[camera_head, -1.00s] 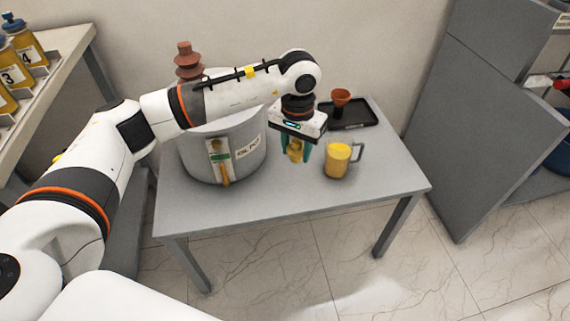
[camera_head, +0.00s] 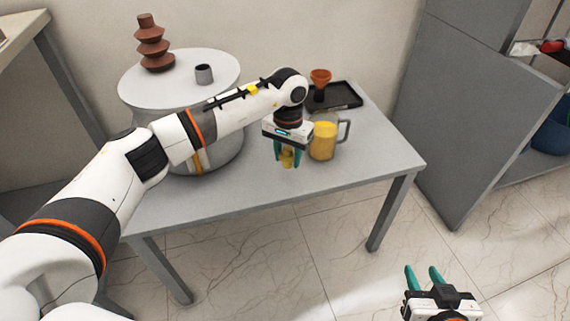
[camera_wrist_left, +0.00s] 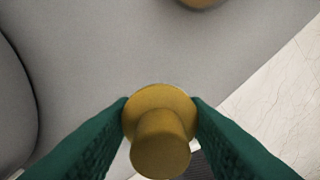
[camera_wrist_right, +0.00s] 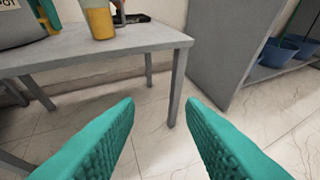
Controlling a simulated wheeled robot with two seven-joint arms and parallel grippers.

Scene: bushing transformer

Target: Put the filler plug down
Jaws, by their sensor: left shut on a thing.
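My left gripper (camera_head: 287,160) is shut on the brass-yellow filler plug (camera_head: 287,158), with its fingers pointing down at the grey table (camera_head: 250,184). In the left wrist view the plug (camera_wrist_left: 160,140) sits between both green fingers, its round flange and knob showing. I cannot tell whether the plug touches the table. The grey transformer tank (camera_head: 220,149) stands to the left, with a brown ribbed bushing (camera_head: 153,44) and an uncovered grey filler neck (camera_head: 204,74) on its lid. My right gripper (camera_head: 424,278) is open and empty in front of the table.
A mug of yellow liquid (camera_head: 322,141) stands right beside my left gripper. Behind it are a black tray (camera_head: 345,95) and an orange funnel (camera_head: 320,78). The table's front and right parts are clear. A grey cabinet (camera_head: 470,120) stands to the right.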

